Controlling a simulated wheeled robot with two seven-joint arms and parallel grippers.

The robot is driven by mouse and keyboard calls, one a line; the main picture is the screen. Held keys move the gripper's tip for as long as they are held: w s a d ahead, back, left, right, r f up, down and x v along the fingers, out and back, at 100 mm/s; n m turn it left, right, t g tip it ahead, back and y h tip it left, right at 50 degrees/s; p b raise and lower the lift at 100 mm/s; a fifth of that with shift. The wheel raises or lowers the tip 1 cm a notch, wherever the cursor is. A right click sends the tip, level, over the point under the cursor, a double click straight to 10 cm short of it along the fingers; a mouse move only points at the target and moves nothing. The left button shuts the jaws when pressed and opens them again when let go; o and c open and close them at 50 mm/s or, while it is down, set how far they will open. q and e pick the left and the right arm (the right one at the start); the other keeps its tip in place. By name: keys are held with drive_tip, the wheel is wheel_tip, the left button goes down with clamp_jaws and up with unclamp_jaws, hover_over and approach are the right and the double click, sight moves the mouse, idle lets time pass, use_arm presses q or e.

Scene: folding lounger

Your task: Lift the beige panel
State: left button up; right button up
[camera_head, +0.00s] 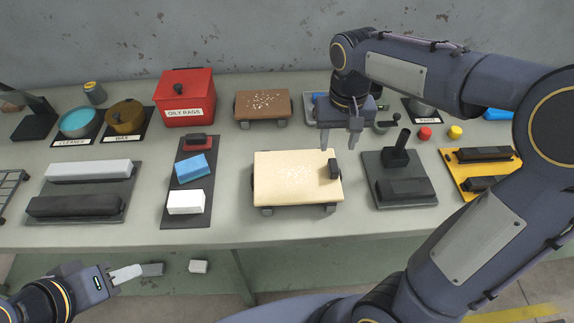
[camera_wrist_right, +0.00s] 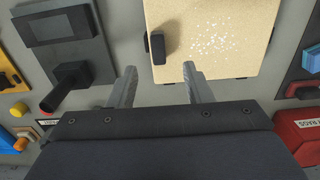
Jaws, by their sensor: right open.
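The beige panel (camera_head: 290,180) lies flat on small dark supports in the middle of the bench. A black handle block (camera_head: 333,169) stands at its right end, and white specks cover its middle. In the right wrist view the panel (camera_wrist_right: 235,40) is at the top, with its black handle (camera_wrist_right: 156,47) at its left edge. My right gripper (camera_head: 352,139) is open and empty, above the bench just behind the handle end of the panel; its fingers also show in the wrist view (camera_wrist_right: 158,82). My left gripper (camera_head: 130,272) is low at the bottom left, in front of the bench, far from the panel; its jaw opening is unclear.
A brown panel (camera_head: 262,104) sits behind the beige one. A red oily-rags box (camera_head: 186,98) stands at the back left. A dark tray (camera_head: 186,181) with blocks lies left of the panel, and a dark mat with a black tool (camera_head: 399,178) lies right.

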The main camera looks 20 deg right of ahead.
sight(334, 165)
drive_tip(key=shift+w+f, duration=0.2)
drive_tip(key=shift+f, duration=0.15)
wheel_tip(334, 165, down, 7)
drive_tip(key=shift+d+f, duration=0.1)
clamp_jaws()
idle(0.4)
